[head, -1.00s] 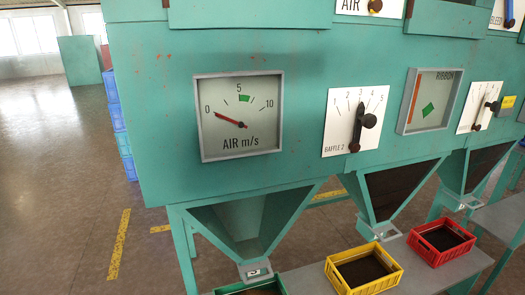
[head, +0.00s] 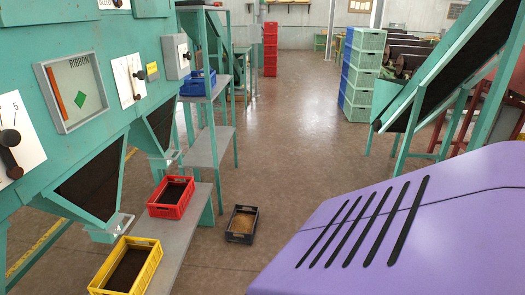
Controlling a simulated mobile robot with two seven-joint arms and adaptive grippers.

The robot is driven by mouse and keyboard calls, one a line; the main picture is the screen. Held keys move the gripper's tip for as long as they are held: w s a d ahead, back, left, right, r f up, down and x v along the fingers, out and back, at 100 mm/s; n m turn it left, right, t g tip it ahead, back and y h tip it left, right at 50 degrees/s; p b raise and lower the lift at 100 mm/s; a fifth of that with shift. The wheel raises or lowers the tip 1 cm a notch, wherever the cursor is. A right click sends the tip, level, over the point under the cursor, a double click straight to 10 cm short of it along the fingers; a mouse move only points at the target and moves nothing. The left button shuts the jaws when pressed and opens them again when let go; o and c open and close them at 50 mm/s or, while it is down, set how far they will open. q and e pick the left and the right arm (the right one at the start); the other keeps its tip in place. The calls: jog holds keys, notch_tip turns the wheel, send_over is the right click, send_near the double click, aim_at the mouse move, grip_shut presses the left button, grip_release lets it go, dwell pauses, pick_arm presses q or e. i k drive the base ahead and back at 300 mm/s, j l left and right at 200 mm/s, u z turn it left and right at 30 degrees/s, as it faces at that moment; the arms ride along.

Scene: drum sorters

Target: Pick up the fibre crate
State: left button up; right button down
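A black crate (head: 241,224) stands on the floor near the middle of the head view, holding brown, fibre-like material. A red crate (head: 171,197) and a yellow crate (head: 126,266) stand on the grey shelf left of it, both with dark contents. A blue crate (head: 198,83) sits on a higher shelf further back. No label shows which one is the fibre crate; the black crate's contents look most like fibre. Neither of my grippers is in view.
The green sorter (head: 90,95) with hoppers fills the left. A large purple slotted casing (head: 420,225) fills the lower right. Stacked green and blue crates (head: 361,75) and red crates (head: 270,50) stand behind. The floor aisle between (head: 285,130) is clear.

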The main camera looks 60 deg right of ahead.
aim_at(241, 228)
jog(key=z, duration=1.75)
jog(key=i+l, duration=0.25)
jog(key=i, duration=0.3)
jog(key=i+l, duration=0.25)
jog(key=i, duration=0.3)
jog(key=i+l+z, duration=0.1)
jog(key=i, duration=0.4)
jog(key=i+l, duration=0.3)
jog(key=i, duration=0.25)
jog(key=i+l+z, duration=0.1)
jog(key=i, duration=0.45)
jog(key=i+l, duration=0.25)
jog(key=i, duration=0.3)
